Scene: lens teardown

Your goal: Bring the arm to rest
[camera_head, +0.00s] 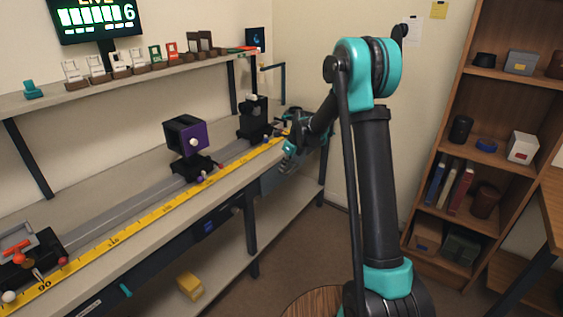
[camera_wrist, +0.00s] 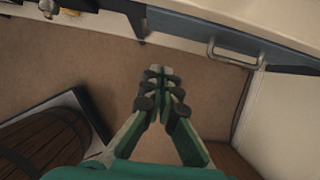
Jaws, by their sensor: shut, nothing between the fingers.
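My gripper (camera_head: 288,160) hangs at the front edge of the bench, near its right end, in the head view. In the wrist view my gripper (camera_wrist: 162,82) points over the brown floor with its fingertips together and nothing between them. My teal and black arm (camera_head: 375,180) stands upright right of centre, bent at the top and reaching down to the left.
The bench carries a rail with a purple-sided block (camera_head: 193,140) and a yellow ruler (camera_head: 150,206) along its front. A drawer handle (camera_wrist: 232,58) is close by. A barrel (camera_wrist: 35,145) stands at lower left. A bookshelf (camera_head: 465,133) is at right.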

